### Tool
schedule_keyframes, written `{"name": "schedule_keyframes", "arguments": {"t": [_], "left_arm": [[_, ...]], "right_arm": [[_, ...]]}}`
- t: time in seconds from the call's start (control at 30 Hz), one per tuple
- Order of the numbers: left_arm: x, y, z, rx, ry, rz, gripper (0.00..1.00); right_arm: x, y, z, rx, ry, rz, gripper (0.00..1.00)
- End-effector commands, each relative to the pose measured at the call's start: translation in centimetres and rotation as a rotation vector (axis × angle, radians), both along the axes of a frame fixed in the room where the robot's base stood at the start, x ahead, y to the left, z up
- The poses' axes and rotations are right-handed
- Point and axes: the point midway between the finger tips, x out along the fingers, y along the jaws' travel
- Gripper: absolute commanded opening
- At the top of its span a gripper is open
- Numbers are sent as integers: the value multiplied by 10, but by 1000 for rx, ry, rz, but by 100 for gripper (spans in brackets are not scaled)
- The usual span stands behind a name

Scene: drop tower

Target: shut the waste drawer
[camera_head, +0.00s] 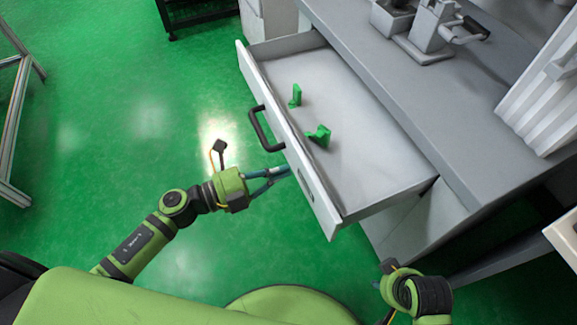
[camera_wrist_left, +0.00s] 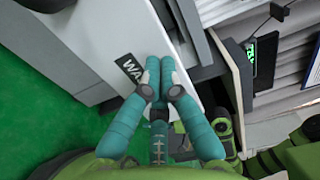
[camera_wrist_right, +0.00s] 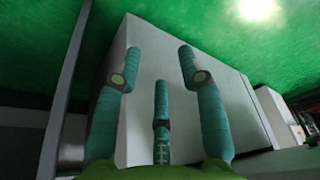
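The waste drawer (camera_head: 366,170) is pulled out from the grey bench, with a white front, a dark handle (camera_head: 262,131) and two green pieces (camera_head: 296,95) (camera_head: 320,136) inside. Its front (camera_wrist_left: 113,55) fills the middle of the left wrist view, where a dark label starting "WA" (camera_wrist_left: 127,69) is partly covered by my fingers. My left gripper (camera_head: 287,171) is shut and empty, its fingertips together (camera_wrist_left: 160,70) at the near end of the drawer front, beside the handle; I cannot tell whether they touch. My right gripper (camera_wrist_right: 154,67) is open and empty, with a pale cabinet-like block (camera_wrist_right: 190,95) beyond it.
The grey bench top (camera_head: 400,85) carries a metal device (camera_head: 432,32) and a white ribbed object (camera_head: 545,105). A metal frame (camera_head: 12,130) stands at the far left and a dark rack (camera_head: 195,15) at the top. Green floor (camera_head: 90,110) is clear left of the drawer.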

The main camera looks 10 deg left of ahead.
Motion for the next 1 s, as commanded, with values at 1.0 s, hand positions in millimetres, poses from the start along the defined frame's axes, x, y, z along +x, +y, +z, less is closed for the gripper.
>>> {"name": "schedule_keyframes", "arguments": {"t": [1.0], "left_arm": [[36, -53, 3, -4, -1, -1, 0]], "right_arm": [[-2, 1, -16, -2, 17, 6, 40]]}}
